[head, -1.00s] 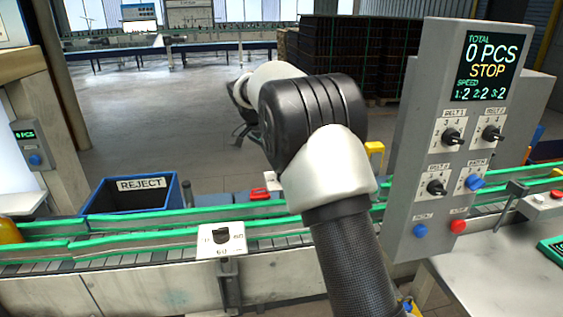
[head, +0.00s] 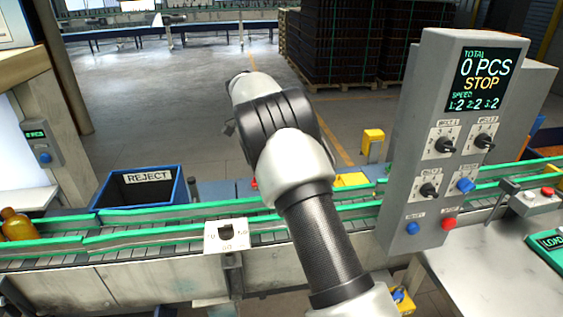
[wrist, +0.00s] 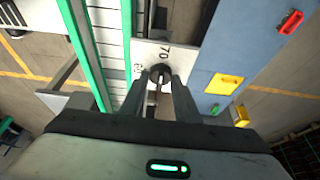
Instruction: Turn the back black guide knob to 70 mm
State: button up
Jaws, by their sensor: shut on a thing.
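The back black guide knob (wrist: 159,70) shows in the wrist view on a white plate (wrist: 180,57) beside the conveyor. The number 70 is readable on the plate, with a second, partly hidden number to its left. My gripper (wrist: 160,79) is shut on this knob, one finger on each side. The knob's exact pointer direction is hidden by the fingers. In the head view my arm hides the gripper and the back knob. A similar front black knob (head: 227,231) sits on a white plate (head: 213,242) at the near side of the conveyor.
Green guide rails (head: 130,232) run along the conveyor. An amber bottle (head: 17,224) is at its left end. A blue REJECT bin (head: 139,188) stands behind it. The grey control panel (head: 402,150) reads 0 PCS and STOP, standing right of my arm.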

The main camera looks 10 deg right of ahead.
jog(key=o, duration=1)
jog(key=p+v, duration=0.3)
jog(key=v, duration=1.4)
jog(key=shift+a+r+p, duration=0.1)
jog(key=shift+p, duration=0.2)
